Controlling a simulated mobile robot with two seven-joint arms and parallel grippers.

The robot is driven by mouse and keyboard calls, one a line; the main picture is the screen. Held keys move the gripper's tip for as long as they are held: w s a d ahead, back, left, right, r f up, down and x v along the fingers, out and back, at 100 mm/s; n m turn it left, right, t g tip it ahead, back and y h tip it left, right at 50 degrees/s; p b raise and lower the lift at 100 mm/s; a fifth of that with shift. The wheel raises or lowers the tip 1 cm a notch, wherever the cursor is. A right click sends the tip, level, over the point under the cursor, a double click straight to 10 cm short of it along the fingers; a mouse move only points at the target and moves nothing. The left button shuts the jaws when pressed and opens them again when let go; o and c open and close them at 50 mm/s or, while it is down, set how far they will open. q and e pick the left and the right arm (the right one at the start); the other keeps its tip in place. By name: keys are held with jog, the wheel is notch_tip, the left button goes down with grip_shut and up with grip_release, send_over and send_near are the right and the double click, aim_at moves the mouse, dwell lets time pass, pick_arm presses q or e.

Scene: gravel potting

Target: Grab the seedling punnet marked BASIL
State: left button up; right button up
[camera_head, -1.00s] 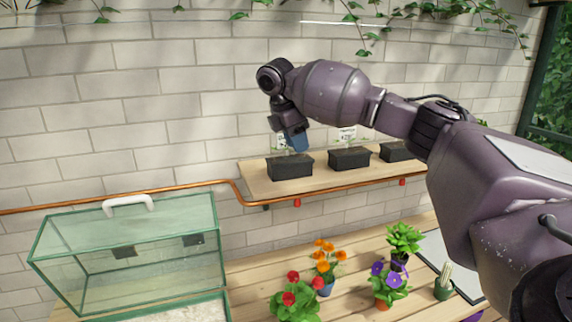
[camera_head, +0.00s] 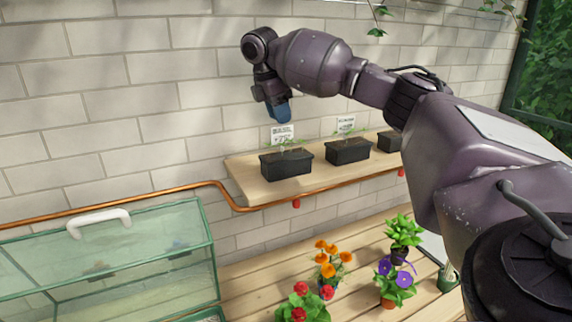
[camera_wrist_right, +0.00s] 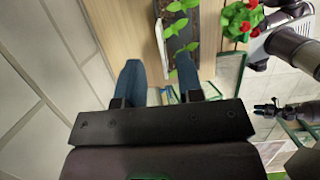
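Black seedling punnets stand in a row on the wall shelf. The left punnet (camera_head: 286,165) holds small green seedlings, with a white card (camera_head: 283,134) behind it. The middle punnet (camera_head: 347,151) has a similar card (camera_head: 346,124). The print is too small to read surely, so I cannot tell which says BASIL. My right gripper (camera_head: 280,112) is above the left punnet, clear of it. In the right wrist view its blue fingers (camera_wrist_right: 159,78) are apart and empty, with a seedling punnet (camera_wrist_right: 172,30) beyond them. A dark shape at the right there may be my left gripper (camera_wrist_right: 268,107).
The third punnet (camera_head: 390,141) is partly hidden by my right arm. The wooden shelf (camera_head: 245,187) has a copper pipe (camera_head: 222,187) along its front. Below are a glass case (camera_head: 120,250) with a white handle and potted flowers (camera_head: 330,265) on a slatted table.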

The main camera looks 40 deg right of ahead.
aim_at(284, 134)
jog(key=shift+f, duration=0.5)
jog(key=shift+p+x, duration=0.4)
jog(key=shift+x, duration=2.15)
jog(key=shift+s+a, duration=0.1)
jog(key=shift+a, duration=0.05)
jog(key=shift+c, duration=0.5)
grip_shut()
